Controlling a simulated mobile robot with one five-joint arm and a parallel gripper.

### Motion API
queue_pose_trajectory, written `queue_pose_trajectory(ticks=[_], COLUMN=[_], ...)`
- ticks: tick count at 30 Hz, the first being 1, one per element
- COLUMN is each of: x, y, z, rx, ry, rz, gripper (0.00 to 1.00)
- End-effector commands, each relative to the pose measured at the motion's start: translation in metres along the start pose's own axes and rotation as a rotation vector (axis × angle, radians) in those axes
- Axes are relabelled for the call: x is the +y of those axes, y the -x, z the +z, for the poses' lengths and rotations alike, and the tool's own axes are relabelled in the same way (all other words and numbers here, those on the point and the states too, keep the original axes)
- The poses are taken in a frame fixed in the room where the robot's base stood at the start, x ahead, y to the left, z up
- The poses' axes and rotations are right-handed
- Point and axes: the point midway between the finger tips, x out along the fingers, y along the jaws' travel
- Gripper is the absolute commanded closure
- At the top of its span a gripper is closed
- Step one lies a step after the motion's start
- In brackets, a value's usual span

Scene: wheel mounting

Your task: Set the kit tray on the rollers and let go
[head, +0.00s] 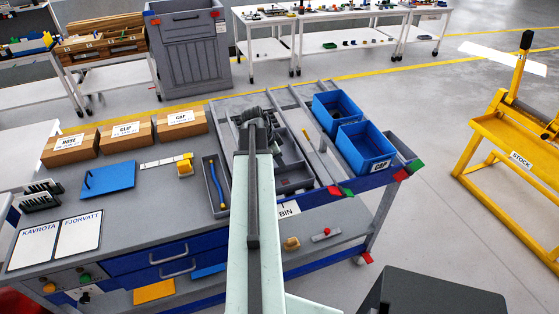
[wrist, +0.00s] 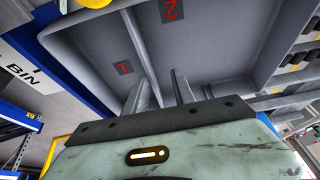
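The grey kit tray (head: 297,177) lies on the bench beside my arm in the head view, at the lane behind the "1 BIN" label. In the wrist view the tray (wrist: 215,50) fills the upper middle, with compartments marked 1 and 2 and a divider between them. My gripper (wrist: 163,80) has its two fingers apart, close to that divider; I see no clear contact. In the head view my gripper (head: 255,118) is over the tray's far left part, and its fingers cannot be made out.
Two blue bins (head: 365,148) stand right of the tray. A narrow grey tray (head: 215,185) with a blue piece lies to its left. Cardboard boxes (head: 126,138) line the bench's back left. A yellow stand (head: 510,150) is on the floor at right.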

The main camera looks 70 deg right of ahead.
Motion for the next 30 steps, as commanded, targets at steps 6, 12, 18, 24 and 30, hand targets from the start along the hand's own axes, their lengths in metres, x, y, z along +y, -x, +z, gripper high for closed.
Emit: queue_pose_trajectory(ticks=[6, 12, 18, 24, 30], x=[-0.002, -0.003, -0.004, -0.004, -0.004], y=[0.017, 0.029, 0.042, 0.044, 0.044], z=[-0.008, -0.013, -0.018, -0.019, -0.019], rx=[0.000, 0.000, 0.000, 0.000, 0.000], ry=[-0.001, -0.001, -0.001, -0.001, -0.001], rz=[0.000, 0.000, 0.000, 0.000, 0.000], gripper=[0.69, 0.69, 0.69, 0.69, 0.69])
